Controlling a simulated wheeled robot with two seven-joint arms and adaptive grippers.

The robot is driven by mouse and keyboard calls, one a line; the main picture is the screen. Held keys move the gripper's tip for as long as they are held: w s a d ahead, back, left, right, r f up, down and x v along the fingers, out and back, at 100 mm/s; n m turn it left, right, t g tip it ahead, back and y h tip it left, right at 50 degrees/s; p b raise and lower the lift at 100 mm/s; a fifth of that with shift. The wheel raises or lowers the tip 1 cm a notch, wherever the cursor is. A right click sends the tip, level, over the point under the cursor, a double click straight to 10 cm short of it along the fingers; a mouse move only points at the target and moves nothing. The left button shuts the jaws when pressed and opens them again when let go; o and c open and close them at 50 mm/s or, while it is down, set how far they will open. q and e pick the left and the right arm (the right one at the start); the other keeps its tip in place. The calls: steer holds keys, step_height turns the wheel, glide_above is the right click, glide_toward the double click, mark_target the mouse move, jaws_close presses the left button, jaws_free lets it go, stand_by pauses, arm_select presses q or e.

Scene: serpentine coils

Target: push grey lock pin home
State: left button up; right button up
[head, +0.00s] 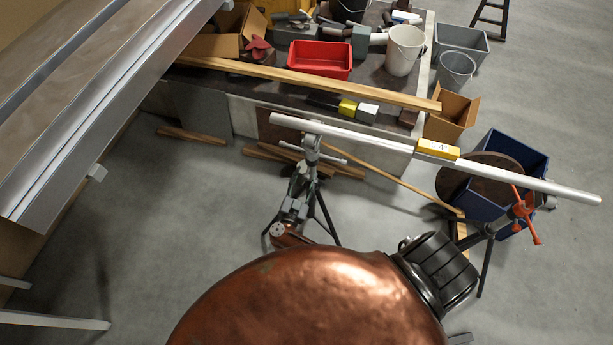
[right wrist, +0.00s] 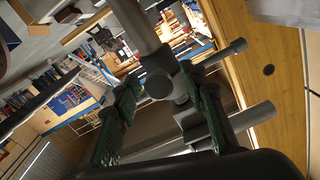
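A long pale pipe (head: 360,138) lies across two stands in the head view. The left stand's grey head (head: 311,148) has small grey cross bars. My right gripper (head: 298,184) reaches up beside this stand, below the head. In the right wrist view my right gripper (right wrist: 160,84) is open, its green-padded fingers spread on either side of a grey round end (right wrist: 158,84), which looks like the grey lock pin. Grey bars of the fitting (right wrist: 250,116) stick out to the right, behind the right finger. I cannot tell whether anything touches the pin. My left gripper is not in view.
The right stand has an orange handle (head: 525,214) and stands by a blue bin (head: 497,205). A cluttered bench with a red tray (head: 320,60) is behind. Floor at left (head: 170,230) is clear.

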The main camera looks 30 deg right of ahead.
jaws_close()
stand_by(0.3)
stand_by(0.3)
